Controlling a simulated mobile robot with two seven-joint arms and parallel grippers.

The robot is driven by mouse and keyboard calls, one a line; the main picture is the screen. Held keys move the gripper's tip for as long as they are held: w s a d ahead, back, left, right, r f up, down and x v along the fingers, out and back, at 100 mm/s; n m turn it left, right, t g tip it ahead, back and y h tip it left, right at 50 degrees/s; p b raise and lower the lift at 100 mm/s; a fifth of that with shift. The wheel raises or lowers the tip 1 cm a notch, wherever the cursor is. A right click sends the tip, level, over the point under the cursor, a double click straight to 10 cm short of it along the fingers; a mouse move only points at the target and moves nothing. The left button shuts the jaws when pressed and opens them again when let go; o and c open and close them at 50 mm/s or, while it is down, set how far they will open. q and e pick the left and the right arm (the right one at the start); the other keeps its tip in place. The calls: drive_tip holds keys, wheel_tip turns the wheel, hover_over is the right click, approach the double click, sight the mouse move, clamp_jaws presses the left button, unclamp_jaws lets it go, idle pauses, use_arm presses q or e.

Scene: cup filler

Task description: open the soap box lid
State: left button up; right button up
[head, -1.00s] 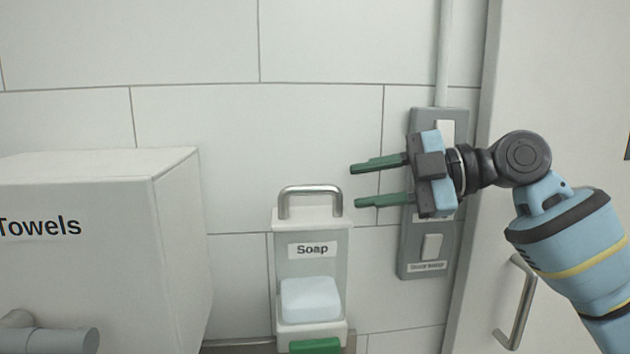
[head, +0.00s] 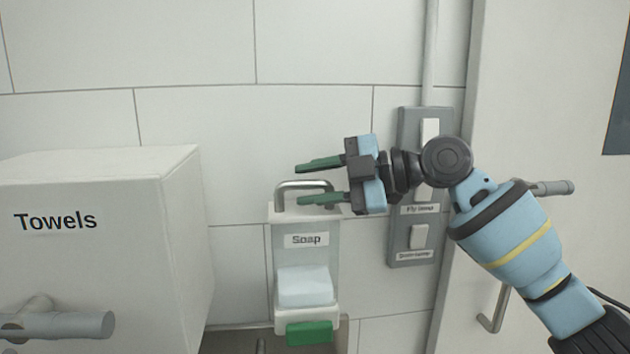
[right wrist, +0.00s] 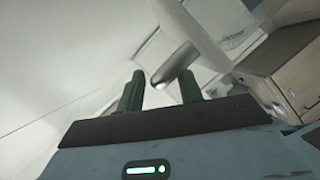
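The soap box (head: 268,262) hangs on the tiled wall, with a "Soap" label, a clear front and a pale soap block (head: 305,286) inside. Its lid carries a metal bar handle (head: 284,186) on top; the handle also shows in the right wrist view (right wrist: 176,66). My right gripper (head: 310,182) is open. Its green fingers reach left at the handle, one at upper height and one lower, and the lower one overlaps the handle's right leg in the head view. In the right wrist view the handle's end shows between the fingers. I cannot tell whether they touch.
A towel box (head: 100,270) with a grey bar handle stands left of the soap box. A grey switch panel (head: 408,255) is on the wall behind my right gripper. A door (head: 530,80) is at the right. A green part (head: 309,333) sits under the soap box.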

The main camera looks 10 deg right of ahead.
use_arm(q)
drive_tip(key=shift+s+a+f, duration=0.1)
use_arm(e)
drive_tip(key=shift+c, duration=0.4)
clamp_jaws()
use_arm(q)
drive_tip(key=shift+s+f, duration=0.2)
drive_tip(key=shift+s, duration=0.05)
use_arm(e)
drive_tip(key=shift+w+r, duration=0.15)
drive_tip(key=shift+w, duration=0.1)
drive_tip(key=shift+w+r+b, duration=0.55)
drive_tip(key=shift+w, duration=0.2)
use_arm(q)
drive_tip(key=shift+s+f+g, duration=0.3)
drive_tip(key=shift+s+f, duration=0.3)
drive_tip(key=shift+f, duration=0.2)
use_arm(e)
drive_tip(key=shift+w+r, duration=0.35)
drive_tip(key=shift+w, duration=0.6)
drive_tip(key=shift+r, duration=0.1)
use_arm(q)
drive_tip(key=shift+w, duration=0.1)
use_arm(e)
drive_tip(key=shift+o, duration=0.4)
unclamp_jaws()
